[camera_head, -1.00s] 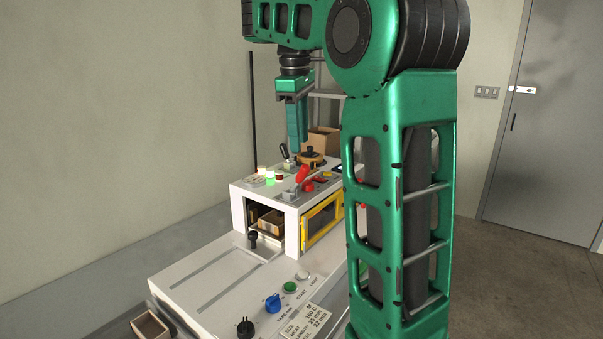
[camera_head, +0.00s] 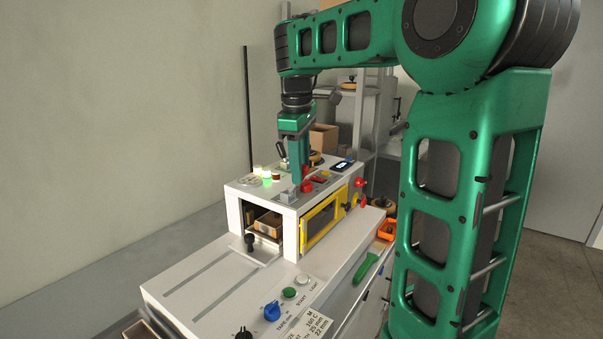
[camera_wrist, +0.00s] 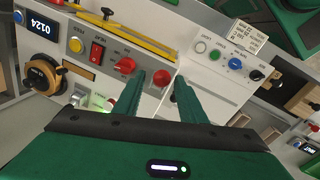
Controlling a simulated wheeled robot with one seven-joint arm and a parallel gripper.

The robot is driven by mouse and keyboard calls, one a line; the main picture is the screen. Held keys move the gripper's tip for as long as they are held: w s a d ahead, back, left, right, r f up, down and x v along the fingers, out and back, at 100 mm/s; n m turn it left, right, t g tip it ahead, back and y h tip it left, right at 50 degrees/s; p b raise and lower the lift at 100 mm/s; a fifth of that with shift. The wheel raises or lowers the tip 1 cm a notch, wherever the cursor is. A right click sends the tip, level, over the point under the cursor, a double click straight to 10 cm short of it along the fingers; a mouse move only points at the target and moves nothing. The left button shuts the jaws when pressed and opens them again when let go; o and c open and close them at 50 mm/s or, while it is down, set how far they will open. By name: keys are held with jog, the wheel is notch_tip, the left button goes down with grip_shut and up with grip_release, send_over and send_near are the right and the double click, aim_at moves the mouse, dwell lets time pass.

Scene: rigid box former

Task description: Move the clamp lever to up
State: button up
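In the wrist view my two green fingers (camera_wrist: 170,79) are apart with a narrow gap. Red parts (camera_wrist: 136,79) show just left of the left finger. I cannot tell whether the fingers touch the lever.
A yellow-framed door (camera_head: 320,222) is on the machine's side. A blue knob (camera_head: 271,309) and green button (camera_head: 289,293) stand on the front table.

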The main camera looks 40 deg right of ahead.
jog(key=shift+w+d+f, duration=0.1)
jog(key=shift+d+f, duration=0.05)
jog(key=shift+f, duration=0.7)
jog(key=shift+c, duration=0.2)
